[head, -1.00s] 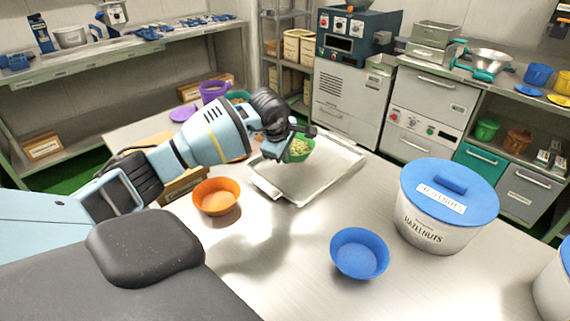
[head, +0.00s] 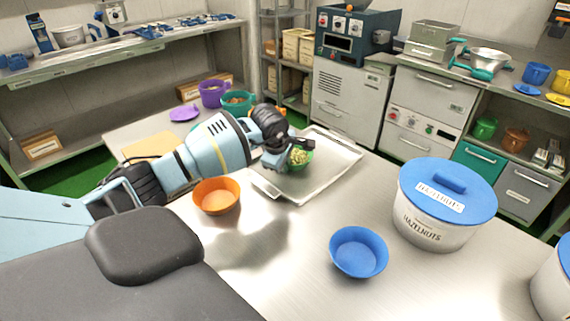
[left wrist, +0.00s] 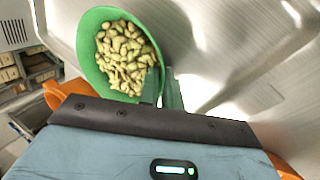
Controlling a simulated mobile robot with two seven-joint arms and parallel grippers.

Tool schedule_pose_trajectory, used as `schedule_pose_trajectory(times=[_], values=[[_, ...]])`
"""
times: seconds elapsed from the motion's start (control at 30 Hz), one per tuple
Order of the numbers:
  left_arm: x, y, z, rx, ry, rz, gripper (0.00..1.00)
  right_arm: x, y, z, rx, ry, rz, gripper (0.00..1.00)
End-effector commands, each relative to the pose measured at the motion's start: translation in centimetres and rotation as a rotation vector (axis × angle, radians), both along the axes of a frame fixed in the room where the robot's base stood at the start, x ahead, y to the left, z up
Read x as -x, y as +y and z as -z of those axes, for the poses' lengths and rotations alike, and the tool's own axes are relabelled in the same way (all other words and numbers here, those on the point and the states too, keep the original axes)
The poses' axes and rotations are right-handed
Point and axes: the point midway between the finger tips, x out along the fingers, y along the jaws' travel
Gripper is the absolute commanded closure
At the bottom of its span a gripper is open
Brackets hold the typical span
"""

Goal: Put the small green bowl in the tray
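The small green bowl (head: 303,167) holds pale greenish nuts. My left gripper (head: 291,151) is shut on its rim and has it over the left part of the shallow metal tray (head: 335,160). In the left wrist view the green bowl (left wrist: 90,62) shows at upper left, its rim between the fingers of the left gripper (left wrist: 163,88). I cannot tell whether the bowl's bottom touches the tray. My right gripper is in neither view.
An orange bowl (head: 216,197) stands left of the tray, below my left arm. A blue bowl (head: 358,252) and a lidded hazelnuts tub (head: 437,215) stand to the right. Purple (head: 211,95) and teal (head: 238,102) containers stand behind. The tray's right part is empty.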

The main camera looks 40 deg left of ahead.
Motion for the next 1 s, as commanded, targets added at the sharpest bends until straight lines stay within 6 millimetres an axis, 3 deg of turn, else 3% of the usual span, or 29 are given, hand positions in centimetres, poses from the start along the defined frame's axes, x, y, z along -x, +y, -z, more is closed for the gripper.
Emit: schedule_pose_trajectory(times=[0.13, 0.5, 1.0], values=[[0.0, 0.0, 0.0, 0.0, 0.001, 0.0, 0.76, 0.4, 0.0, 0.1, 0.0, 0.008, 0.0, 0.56], [0.2, 0.0, -0.8, 0.0, 0.001, 0.0, 0.76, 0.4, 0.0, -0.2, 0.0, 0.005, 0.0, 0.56], [3.6, -0.8, -9.2, -0.002, -0.004, 0.001, 0.76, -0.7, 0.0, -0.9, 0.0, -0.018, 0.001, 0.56]])
